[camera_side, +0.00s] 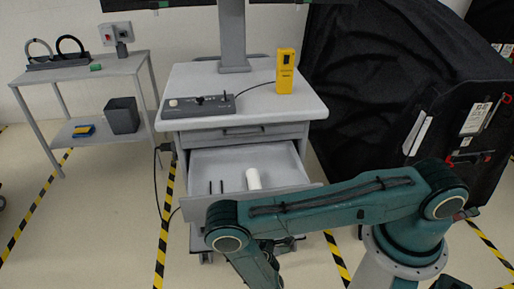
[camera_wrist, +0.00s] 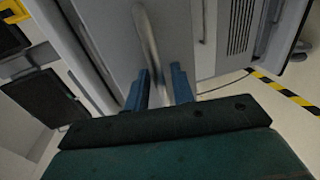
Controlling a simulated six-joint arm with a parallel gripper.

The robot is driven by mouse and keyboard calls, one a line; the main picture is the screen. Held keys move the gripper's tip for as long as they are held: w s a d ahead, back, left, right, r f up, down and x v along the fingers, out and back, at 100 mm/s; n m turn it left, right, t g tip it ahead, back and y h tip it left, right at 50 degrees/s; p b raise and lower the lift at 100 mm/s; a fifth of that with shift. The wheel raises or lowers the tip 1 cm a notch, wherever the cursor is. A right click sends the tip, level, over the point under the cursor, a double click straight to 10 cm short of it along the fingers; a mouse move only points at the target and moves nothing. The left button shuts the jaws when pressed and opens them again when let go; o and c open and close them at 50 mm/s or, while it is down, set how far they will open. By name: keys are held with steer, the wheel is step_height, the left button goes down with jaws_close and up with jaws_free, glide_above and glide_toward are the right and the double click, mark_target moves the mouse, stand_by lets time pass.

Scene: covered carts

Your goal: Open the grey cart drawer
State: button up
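The grey cart (camera_side: 290,97) stands in the middle of the side view, with a shut upper drawer under its top. The larger drawer (camera_side: 220,165) below it is pulled well out, its inside showing. A white cylinder (camera_side: 253,179) and two small dark pegs stand in it. In the side view my arm hides much of the drawer front, and my gripper (camera_side: 272,250) is low in front of it, partly hidden. In the wrist view the grey drawer handle (camera_wrist: 147,35) runs between the blue fingers of my gripper (camera_wrist: 160,90), which look closed around it.
A yellow device (camera_side: 285,72) and a grey control box (camera_side: 198,105) sit on the cart top. A side table (camera_side: 95,68) with a dark bin (camera_side: 122,115) stands at the left. A large black covered shape (camera_side: 385,80) fills the right. Floor is clear at the front left.

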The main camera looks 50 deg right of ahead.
steer(key=shift+a, duration=0.1)
steer(key=v, duration=0.7)
steer(key=shift+s, duration=0.15)
steer(key=shift+a+r, duration=0.1)
steer(key=shift+r, duration=0.15)
stand_by(0.4)
steer(key=d+r+m+g+y, duration=0.25)
steer(key=r+m+g, duration=0.25)
steer(key=r, duration=0.7)
steer(key=d+r+m+g+y, duration=0.1)
steer(key=r+m+g+y, duration=0.3)
steer(key=r, duration=0.7)
steer(key=s+d+r+t+y, duration=0.1)
steer(key=s+r+t+y, duration=0.2)
steer(key=s+r, duration=1.3)
step_height(320, 180, up, 2)
steer(key=shift+s+d+r+y, duration=0.15)
steer(key=shift+d+y, duration=0.25)
steer(key=shift+y, duration=0.45)
